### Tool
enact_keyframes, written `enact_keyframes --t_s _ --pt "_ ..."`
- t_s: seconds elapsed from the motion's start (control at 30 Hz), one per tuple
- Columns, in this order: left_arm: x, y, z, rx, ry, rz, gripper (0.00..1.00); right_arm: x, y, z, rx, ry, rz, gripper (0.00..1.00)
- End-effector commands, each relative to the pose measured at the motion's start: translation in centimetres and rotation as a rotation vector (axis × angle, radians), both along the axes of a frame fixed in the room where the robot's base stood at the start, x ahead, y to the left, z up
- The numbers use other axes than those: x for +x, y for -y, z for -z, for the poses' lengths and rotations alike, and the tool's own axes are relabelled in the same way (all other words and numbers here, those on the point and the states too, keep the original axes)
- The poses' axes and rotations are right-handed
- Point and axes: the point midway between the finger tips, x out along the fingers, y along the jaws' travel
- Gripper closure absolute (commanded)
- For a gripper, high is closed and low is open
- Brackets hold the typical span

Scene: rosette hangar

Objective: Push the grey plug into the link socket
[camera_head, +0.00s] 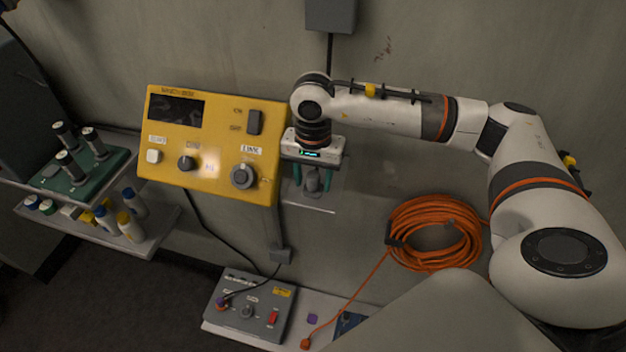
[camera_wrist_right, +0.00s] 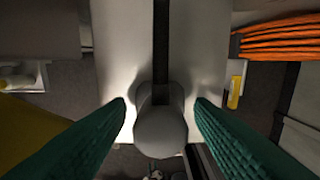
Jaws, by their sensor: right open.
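The grey plug (camera_head: 312,181) sits at a pale bracket (camera_head: 328,200) on the wall, just right of the yellow panel. My right gripper (camera_head: 311,187) is open there, with a green finger on each side of the plug. In the right wrist view the plug (camera_wrist_right: 160,130) stands between the two green fingers, with a visible gap on both sides. The link socket (camera_head: 242,176) is a round grey fitting at the lower right of the yellow panel (camera_head: 215,130), under the LINK label, and looks empty. My left gripper is not in view.
A grey control box (camera_head: 248,305) with a red switch stands on a low shelf below. A coil of orange cable (camera_head: 436,232) hangs on the wall at right. Shelves at left hold a green block (camera_head: 85,175) and several bottles (camera_head: 130,226). A black cable runs down from the panel.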

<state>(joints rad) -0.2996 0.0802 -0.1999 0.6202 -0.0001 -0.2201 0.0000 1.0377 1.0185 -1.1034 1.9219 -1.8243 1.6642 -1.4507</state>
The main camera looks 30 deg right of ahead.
Motion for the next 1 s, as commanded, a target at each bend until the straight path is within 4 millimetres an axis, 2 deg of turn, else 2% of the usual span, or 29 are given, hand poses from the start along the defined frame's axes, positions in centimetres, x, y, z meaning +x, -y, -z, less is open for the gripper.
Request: enact_keyframes --t_s 1.0 --pt "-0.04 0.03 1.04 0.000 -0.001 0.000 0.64 0.00 0.00 0.11 0.001 0.001 0.000 0.52"
